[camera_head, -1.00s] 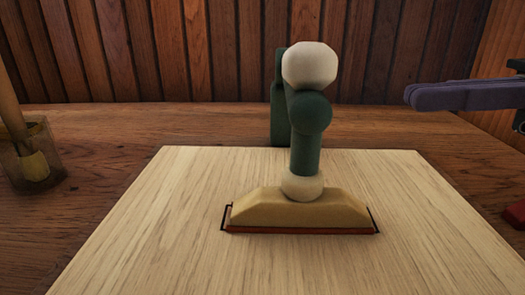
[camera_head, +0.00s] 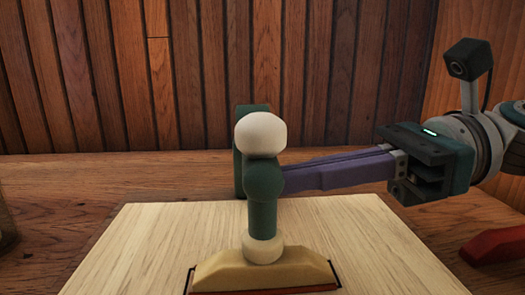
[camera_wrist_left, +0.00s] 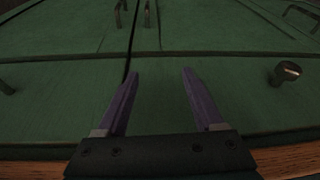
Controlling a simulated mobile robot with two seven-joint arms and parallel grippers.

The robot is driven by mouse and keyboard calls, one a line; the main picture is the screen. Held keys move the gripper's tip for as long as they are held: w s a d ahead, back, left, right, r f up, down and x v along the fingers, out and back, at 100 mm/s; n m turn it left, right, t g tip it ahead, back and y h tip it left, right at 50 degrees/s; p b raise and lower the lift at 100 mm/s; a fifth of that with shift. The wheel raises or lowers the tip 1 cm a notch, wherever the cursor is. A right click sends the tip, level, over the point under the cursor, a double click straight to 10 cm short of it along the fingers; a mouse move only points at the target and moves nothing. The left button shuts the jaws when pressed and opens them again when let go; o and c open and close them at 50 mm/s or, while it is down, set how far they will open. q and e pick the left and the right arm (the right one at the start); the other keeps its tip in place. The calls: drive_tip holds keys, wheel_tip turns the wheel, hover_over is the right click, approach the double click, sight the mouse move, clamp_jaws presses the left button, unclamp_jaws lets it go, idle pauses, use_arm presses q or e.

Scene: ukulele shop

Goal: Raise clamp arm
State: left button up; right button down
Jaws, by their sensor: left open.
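The clamp (camera_head: 262,212) stands in the middle of the head view. It has a green upright arm, a green rounded joint, a cream knob on top and a cream foot at the bottom. The foot rests on a tan bridge-shaped block (camera_head: 225,266) on a pale wooden board. My right gripper (camera_head: 292,178) comes in from the right, with its purple fingers reaching to the clamp just below the knob. The clamp hides the fingertips, so contact and finger gap are unclear. My left gripper (camera_wrist_left: 160,85) is open and empty in the left wrist view.
The pale board (camera_head: 370,240) lies on a brown wooden bench (camera_head: 60,200) before a plank wall. A red object (camera_head: 495,246) lies at the right edge. Green panels (camera_wrist_left: 215,85) with dark handles face the left wrist camera.

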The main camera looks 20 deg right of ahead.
drive_tip(key=shift+x, duration=1.15)
drive_tip(key=shift+r, duration=0.1)
drive_tip(key=shift+r+m+p, duration=0.2)
drive_tip(key=shift+m+p, duration=0.1)
drive_tip(key=shift+p, duration=0.05)
drive_tip(key=shift+s+r, duration=0.1)
drive_tip(key=shift+r, duration=0.1)
